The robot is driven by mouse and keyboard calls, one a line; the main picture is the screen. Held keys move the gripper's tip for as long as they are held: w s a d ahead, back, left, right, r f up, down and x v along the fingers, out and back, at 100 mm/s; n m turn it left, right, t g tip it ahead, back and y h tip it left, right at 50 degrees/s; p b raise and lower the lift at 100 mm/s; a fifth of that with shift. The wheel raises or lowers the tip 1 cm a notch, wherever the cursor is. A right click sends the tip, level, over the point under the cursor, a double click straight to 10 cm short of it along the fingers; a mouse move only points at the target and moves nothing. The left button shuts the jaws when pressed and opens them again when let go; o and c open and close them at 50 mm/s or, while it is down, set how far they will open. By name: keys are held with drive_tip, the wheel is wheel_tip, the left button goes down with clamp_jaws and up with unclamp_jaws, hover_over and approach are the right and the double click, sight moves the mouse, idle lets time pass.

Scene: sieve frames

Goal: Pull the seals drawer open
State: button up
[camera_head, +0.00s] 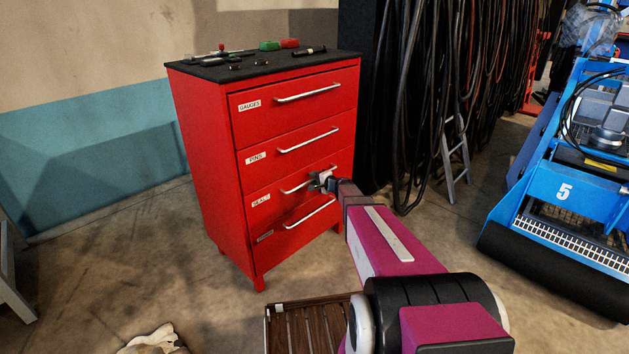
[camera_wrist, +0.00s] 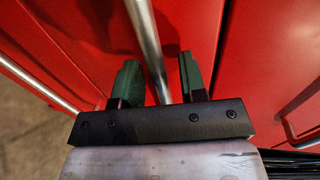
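The red cabinet (camera_head: 205,150) has a column of drawers. The seals drawer (camera_head: 275,203) is the third from the top, with a white label and a silver bar handle (camera_head: 293,188). Its front looks flush with the others, so it appears shut. My gripper (camera_head: 320,182) is at the right part of this handle. In the wrist view, the two green fingers (camera_wrist: 160,78) stand on either side of the bar handle (camera_wrist: 148,45), with a clear gap to the right finger. The left finger is close to the bar; I cannot tell whether it touches.
The gauges drawer (camera_head: 295,97) and pins drawer (camera_head: 300,140) are above, and another drawer (camera_head: 300,235) is below. Small tools lie on the black top (camera_head: 235,70). A slatted wooden crate (camera_head: 300,299) stands in front. Hanging cables (camera_head: 420,90) are to the right.

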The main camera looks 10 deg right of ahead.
drive_tip(key=shift+c, duration=0.3)
clamp_jaws()
drive_tip(key=f+v, duration=0.2)
drive_tip(key=v, duration=1.2)
drive_tip(key=f+v, duration=0.3)
drive_tip(key=v, duration=1.1)
drive_tip(key=shift+s+d+f, duration=0.2)
drive_tip(key=shift+s+d, duration=0.2)
drive_tip(key=shift+s, duration=0.05)
drive_tip(key=shift+o, duration=0.3)
unclamp_jaws()
drive_tip(key=v, duration=1)
drive_tip(key=shift+s+d, duration=0.2)
drive_tip(key=shift+s, duration=0.05)
